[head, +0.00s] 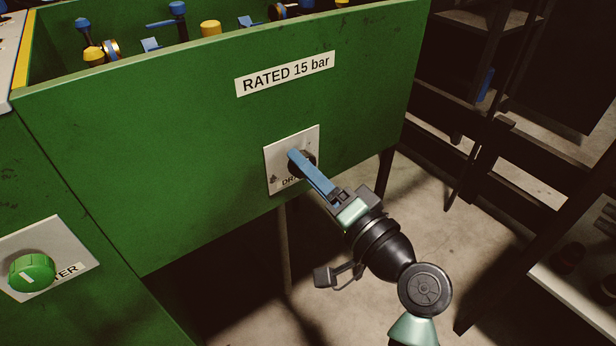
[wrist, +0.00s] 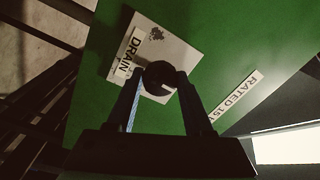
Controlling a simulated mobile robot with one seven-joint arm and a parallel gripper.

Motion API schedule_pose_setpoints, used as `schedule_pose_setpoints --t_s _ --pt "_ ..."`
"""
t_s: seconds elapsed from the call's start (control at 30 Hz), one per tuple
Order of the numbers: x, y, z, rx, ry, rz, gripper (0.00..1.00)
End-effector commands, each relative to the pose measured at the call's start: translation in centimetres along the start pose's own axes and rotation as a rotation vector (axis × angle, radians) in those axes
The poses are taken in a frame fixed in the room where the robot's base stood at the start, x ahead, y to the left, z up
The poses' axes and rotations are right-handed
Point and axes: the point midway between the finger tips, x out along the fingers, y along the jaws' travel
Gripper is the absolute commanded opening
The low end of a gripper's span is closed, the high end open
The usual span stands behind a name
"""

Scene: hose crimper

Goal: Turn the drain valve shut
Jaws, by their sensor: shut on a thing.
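The drain valve's blue lever (head: 314,171) sticks out from a dark round hub (wrist: 157,77) on a white plate (head: 280,182). The plate is on the green cabinet front, and its DRAIN label shows in the wrist view (wrist: 134,49). In the head view the lever slants down and right from the hub. My gripper (head: 337,197) is shut on the lever's outer end. In the wrist view only a narrow blue strip shows by the left finger, and most of the lever is hidden.
A green knob (head: 32,272) sits on another plate at the lower left. A RATED 15 bar label (head: 285,73) is above the valve. An open bin above holds blue and yellow fittings. Dark shelving (head: 480,120) stands at the right, with floor between.

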Motion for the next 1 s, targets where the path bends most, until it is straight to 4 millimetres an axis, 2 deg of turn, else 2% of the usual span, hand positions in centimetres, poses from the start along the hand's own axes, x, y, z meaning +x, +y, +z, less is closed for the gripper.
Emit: schedule_pose_setpoints --t_s 0.6,0.63,0.77,0.8,1.0 --pt "-0.08 0.13 -0.01 -0.042 -0.002 0.002 0.0" --pt "-0.08 0.13 -0.02 -0.042 -0.002 0.002 0.55" --pt "-0.06 0.1 -0.02 -0.041 -0.002 0.001 0.79" --pt "-0.05 0.09 -0.02 -0.041 -0.002 0.001 0.82" --pt "-0.03 0.04 -0.01 -0.04 -0.002 0.0 0.82"
